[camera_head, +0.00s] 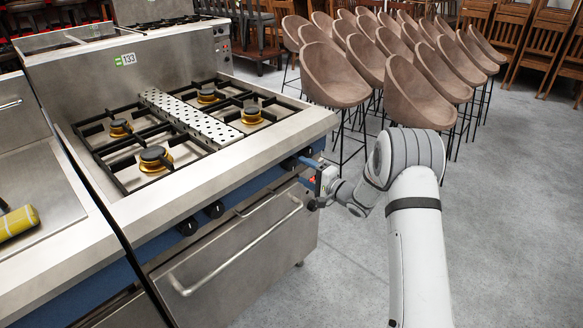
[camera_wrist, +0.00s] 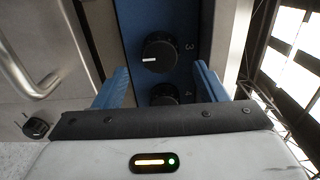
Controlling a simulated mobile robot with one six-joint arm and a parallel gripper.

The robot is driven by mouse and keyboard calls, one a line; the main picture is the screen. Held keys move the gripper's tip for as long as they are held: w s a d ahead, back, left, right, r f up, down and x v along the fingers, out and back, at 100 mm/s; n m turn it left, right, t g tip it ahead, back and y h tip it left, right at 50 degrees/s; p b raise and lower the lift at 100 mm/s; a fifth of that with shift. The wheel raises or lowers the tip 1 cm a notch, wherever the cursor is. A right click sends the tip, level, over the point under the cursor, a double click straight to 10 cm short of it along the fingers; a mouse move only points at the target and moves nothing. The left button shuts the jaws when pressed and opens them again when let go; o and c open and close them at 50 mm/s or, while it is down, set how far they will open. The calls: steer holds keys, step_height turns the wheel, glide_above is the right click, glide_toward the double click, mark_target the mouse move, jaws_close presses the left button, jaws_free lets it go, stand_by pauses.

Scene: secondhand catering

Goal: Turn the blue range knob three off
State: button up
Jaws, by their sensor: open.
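Knob three (camera_wrist: 160,52) is a round black knob on the blue front panel, with the numeral 3 to its right in the wrist view. Its short white mark lies left of centre, on the side away from the numeral. Knob four (camera_wrist: 165,94) is below it, partly hidden by my gripper's body. My gripper (camera_wrist: 161,70) is open, with one blue finger on each side of the knobs, and holds nothing. I cannot tell whether the fingers touch the panel. In the head view my gripper (camera_head: 312,180) is at the right end of the range's (camera_head: 140,225) front, near a dark knob (camera_head: 288,163).
Two more black knobs (camera_head: 201,217) are further left on the panel. The oven door handle (camera_head: 235,250) sticks out below it. Brown bar stools (camera_head: 335,75) stand behind the range. Grey floor (camera_head: 510,200) is open to the right. A yellow object (camera_head: 18,222) lies at the left.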

mark_target(293, 165)
steer(key=shift+x, duration=2.75)
